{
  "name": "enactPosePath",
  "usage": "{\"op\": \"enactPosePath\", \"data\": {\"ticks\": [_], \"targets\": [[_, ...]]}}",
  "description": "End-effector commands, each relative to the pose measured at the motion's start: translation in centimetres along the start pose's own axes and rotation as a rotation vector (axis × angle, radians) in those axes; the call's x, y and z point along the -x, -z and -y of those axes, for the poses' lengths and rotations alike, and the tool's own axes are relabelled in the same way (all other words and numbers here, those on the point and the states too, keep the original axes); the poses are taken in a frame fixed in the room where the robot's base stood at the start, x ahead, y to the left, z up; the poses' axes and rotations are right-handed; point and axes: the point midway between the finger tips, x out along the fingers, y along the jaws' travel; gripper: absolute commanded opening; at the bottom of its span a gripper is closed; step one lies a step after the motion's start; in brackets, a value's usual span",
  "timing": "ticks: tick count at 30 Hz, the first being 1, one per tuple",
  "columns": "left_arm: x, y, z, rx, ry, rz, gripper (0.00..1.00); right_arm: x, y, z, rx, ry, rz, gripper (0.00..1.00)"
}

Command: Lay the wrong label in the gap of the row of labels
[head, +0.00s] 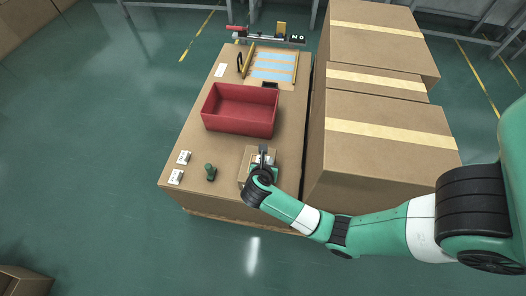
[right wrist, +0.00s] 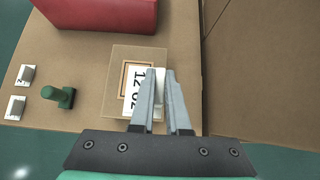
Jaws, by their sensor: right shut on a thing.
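My right gripper (right wrist: 161,74) is over a small cardboard piece (right wrist: 115,98) at the near end of the table. It is shut on a thin white label (right wrist: 135,88), mostly hidden by the fingers, with black digits beside the left finger. An orange-brown frame outline (right wrist: 125,70) shows on the cardboard next to it. I cannot tell whether the label touches the cardboard. In the head view the right gripper (head: 263,150) is over the same cardboard piece (head: 246,168). My left gripper is not in view.
A red bin (head: 240,108) stands mid-table. A green stamp-like object (head: 210,172) and two small white blocks (head: 184,157) (head: 176,177) are to the left. A frame with pale blue strips (head: 272,68) lies at the far end. Big cartons (head: 375,150) stand close on the right.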

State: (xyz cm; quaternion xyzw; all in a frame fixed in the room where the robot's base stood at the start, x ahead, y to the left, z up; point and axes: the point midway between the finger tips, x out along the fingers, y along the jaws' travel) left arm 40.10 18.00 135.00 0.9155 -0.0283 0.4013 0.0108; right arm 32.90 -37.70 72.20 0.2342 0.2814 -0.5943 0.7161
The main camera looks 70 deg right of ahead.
Motion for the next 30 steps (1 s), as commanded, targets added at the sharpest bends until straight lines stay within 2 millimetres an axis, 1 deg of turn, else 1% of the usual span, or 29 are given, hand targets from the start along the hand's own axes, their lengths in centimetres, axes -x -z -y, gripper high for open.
{"op": "enactPosePath", "data": {"ticks": [1,3,6,9,12,15,23,25,28,29,30], "targets": [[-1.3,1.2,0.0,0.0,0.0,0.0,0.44,2.2,0.0,0.8,0.008,-0.004,-0.002,0.0],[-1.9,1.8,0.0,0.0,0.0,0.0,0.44,3.9,0.7,1.9,0.008,-0.003,-0.001,0.0],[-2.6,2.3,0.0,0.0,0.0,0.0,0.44,5.8,1.4,2.9,0.007,-0.003,-0.001,0.0],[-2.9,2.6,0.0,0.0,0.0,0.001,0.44,7.1,2.0,3.7,0.004,-0.002,0.0,0.0],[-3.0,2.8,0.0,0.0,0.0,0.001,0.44,7.8,2.3,4.2,0.003,0.0,0.0,0.0],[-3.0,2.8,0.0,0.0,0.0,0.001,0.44,8.0,2.5,4.3,0.001,0.001,-0.001,0.0],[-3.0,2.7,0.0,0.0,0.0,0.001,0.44,7.9,2.5,4.3,0.001,0.001,-0.001,0.0],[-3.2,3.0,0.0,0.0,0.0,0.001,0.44,8.2,2.2,4.1,0.006,-0.007,-0.001,0.0],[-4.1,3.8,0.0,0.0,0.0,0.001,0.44,9.7,1.2,3.0,0.038,-0.045,0.0,0.0],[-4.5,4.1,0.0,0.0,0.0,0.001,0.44,10.4,0.7,2.5,0.054,-0.064,0.0,0.0],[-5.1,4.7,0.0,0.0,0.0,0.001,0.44,11.6,0.0,1.6,0.082,-0.096,0.0,0.0]]}}
